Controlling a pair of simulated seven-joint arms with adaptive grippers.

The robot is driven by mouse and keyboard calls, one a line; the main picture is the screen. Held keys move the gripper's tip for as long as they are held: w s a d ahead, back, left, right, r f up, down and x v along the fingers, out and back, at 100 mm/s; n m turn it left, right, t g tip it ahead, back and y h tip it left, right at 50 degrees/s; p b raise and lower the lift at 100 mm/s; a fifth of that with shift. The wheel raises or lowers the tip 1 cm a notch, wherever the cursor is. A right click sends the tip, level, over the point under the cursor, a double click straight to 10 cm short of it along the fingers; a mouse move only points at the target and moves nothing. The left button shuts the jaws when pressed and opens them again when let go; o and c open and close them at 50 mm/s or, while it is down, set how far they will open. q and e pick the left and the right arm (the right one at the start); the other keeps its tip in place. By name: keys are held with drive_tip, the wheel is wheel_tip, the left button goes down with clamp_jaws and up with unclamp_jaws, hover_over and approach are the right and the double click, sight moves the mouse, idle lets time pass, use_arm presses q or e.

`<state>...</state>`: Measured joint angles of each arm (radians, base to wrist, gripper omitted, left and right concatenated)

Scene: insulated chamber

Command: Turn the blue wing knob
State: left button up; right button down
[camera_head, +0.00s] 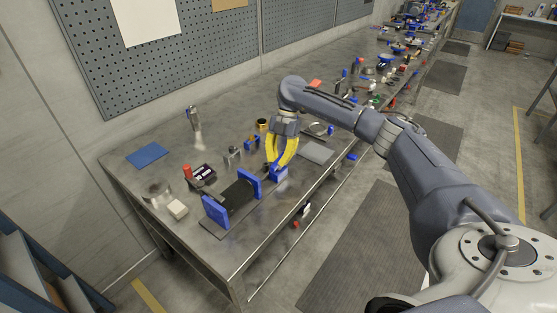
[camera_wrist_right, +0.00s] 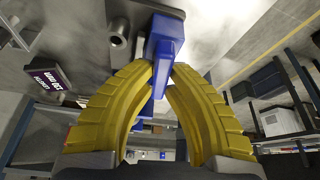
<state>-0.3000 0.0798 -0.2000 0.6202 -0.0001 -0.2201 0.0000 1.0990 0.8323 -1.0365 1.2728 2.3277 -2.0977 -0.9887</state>
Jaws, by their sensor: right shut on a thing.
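My right gripper (camera_head: 276,165) has yellow curved fingers and points down at the bench. It is shut on the blue wing knob (camera_head: 280,173), beside the fixture with two upright blue plates (camera_head: 215,212) and a black block (camera_head: 236,193) between them. In the right wrist view the blue knob (camera_wrist_right: 164,48) sits between the fingertips (camera_wrist_right: 162,68), which touch or nearly touch its sides. The fingers partly hide the knob in the head view. My left gripper is not in view.
The metal bench (camera_head: 225,255) holds a blue mat (camera_head: 147,156), a white block (camera_head: 177,209), a grey plate (camera_head: 316,152) and a bottle (camera_head: 194,117). Several small tools crowd its far end. A pegboard (camera_head: 170,60) stands behind. The bench's front left is clear.

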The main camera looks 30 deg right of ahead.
idle(0.4)
drive_tip(key=c, duration=1.4)
unclamp_jaws()
drive_tip(key=shift+o, duration=0.2)
drive_tip(key=shift+r, duration=0.1)
drive_tip(key=v, duration=1.1)
drive_tip(key=shift+r, duration=0.4)
drive_tip(key=shift+d, duration=0.1)
drive_tip(key=shift+w+d+f, duration=0.1)
